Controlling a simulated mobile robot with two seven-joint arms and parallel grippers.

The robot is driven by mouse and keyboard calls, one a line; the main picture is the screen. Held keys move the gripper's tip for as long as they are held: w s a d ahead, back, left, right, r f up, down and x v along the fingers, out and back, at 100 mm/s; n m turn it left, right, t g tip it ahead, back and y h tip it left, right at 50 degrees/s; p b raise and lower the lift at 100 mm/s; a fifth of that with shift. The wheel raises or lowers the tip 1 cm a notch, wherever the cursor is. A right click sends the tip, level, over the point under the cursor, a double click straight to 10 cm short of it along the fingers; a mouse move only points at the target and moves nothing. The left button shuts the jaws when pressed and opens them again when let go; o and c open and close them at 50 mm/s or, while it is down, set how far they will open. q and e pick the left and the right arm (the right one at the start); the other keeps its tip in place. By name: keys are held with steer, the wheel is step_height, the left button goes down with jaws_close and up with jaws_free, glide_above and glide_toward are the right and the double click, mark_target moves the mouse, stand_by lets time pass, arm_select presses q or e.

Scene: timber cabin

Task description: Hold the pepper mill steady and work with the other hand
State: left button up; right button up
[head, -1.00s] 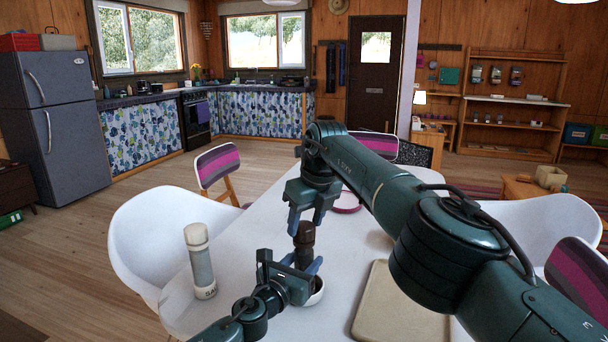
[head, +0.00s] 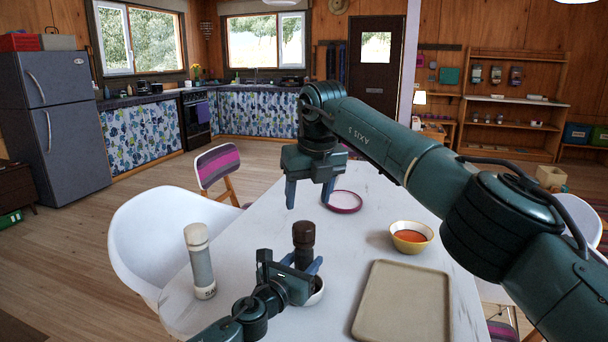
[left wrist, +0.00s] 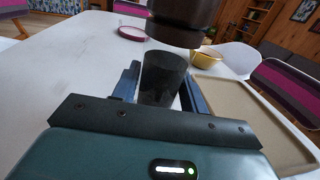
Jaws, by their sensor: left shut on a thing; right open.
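The dark brown pepper mill (head: 303,236) stands upright on the white table (head: 240,262). My left gripper (head: 305,268) is shut on its body below the wide top; the left wrist view shows the mill's dark body (left wrist: 162,76) between the fingers. A white bowl (head: 318,291) at the mill's foot is partly hidden by the left gripper. My right gripper (head: 309,193) is open and empty, above the mill and apart from it, with its fingers pointing down.
A tall salt shaker (head: 200,262) stands on the left. A pink-rimmed plate (head: 344,201) lies behind, and a yellow bowl of red-orange contents (head: 411,238) stands on the right. A beige tray (head: 402,305) lies at the front right. Chairs surround the table.

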mark_target(304, 225)
steer(key=shift+x, duration=3.85)
steer(key=shift+c, duration=0.4)
steer(key=c, duration=0.6)
steer(key=shift+o, duration=0.2)
steer(key=shift+a+m+h, duration=0.1)
steer(key=shift+m+h, duration=0.3)
steer(key=shift+m, duration=1.1)
steer(key=shift+s, duration=0.1)
steer(key=o, duration=0.6)
steer(key=shift+o, duration=0.4)
